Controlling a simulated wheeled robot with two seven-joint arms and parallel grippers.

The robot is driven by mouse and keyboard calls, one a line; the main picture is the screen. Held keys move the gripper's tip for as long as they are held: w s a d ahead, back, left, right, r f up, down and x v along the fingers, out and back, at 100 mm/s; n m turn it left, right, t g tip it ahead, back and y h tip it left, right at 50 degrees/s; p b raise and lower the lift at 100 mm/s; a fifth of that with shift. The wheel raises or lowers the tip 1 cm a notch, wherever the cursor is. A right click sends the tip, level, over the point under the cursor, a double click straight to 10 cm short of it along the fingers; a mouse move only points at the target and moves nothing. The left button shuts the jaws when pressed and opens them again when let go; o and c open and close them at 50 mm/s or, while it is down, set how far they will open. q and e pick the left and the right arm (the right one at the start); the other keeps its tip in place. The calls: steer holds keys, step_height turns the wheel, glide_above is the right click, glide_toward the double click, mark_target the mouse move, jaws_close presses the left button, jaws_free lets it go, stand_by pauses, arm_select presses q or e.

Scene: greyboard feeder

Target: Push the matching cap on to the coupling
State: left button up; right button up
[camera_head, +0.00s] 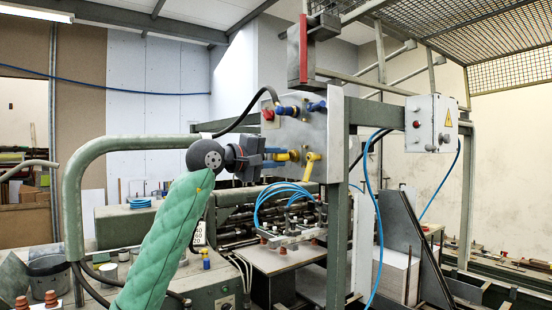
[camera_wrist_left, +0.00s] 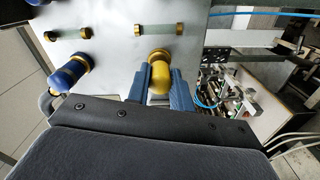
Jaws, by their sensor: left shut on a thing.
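The yellow cap (camera_wrist_left: 161,79) sits between the two blue fingers of my left gripper (camera_wrist_left: 160,88), which is shut on it. A brass coupling (camera_wrist_left: 158,55) on the grey panel (camera_wrist_left: 120,50) is directly behind the cap and in line with it. Cap and coupling overlap in the left wrist view; I cannot tell how far the cap is on. In the head view my left gripper (camera_head: 275,157) reaches the panel (camera_head: 330,125) from the left, with the yellow cap (camera_head: 282,156) at its fingertips. My right gripper is not in view.
A blue cap on a brass coupling (camera_wrist_left: 70,74) is left of my fingers. Brass-ended tubes (camera_wrist_left: 68,34) lie above. In the head view a yellow lever (camera_head: 311,160) is right of the cap, and red (camera_head: 268,114) and blue (camera_head: 288,110) fittings are above.

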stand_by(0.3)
arm_select(q)
steer(key=shift+b, duration=1.35)
stand_by(1.2)
steer(key=shift+w+d, duration=0.3)
steer(key=shift+d, duration=0.15)
stand_by(0.6)
steer(key=o, duration=1)
steer(key=shift+s+a, duration=0.1)
